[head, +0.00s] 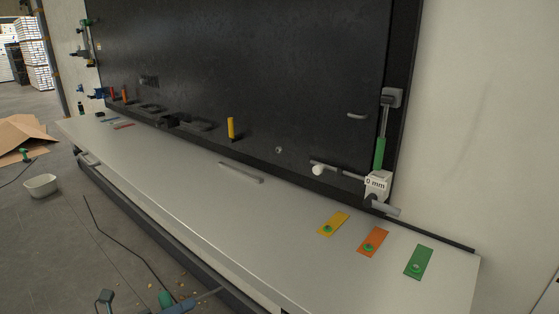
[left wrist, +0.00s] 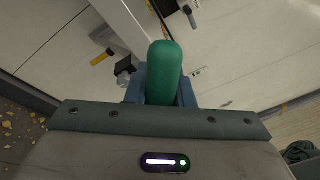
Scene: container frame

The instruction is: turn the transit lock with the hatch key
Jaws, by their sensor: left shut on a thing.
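My left gripper (left wrist: 163,92) is shut on a green rounded handle, which I take to be the hatch key (left wrist: 164,66). Its far end is hidden in the left wrist view. In the head view the green handle (head: 165,299) shows at the bottom edge, among blue-grey gripper parts, in front of the bench and well apart from the black panel. The transit lock cannot be told for certain; a small round fitting (head: 278,149) sits low on the panel. My right gripper is not in view.
The long pale bench (head: 190,190) carries yellow (head: 336,220), orange (head: 374,239) and green (head: 421,258) plates at right. A grey bar handle (head: 240,172) lies mid-bench. A white "0 mm" block (head: 377,185) and rods stand at the panel's right. A white tub (head: 41,186) is on the floor.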

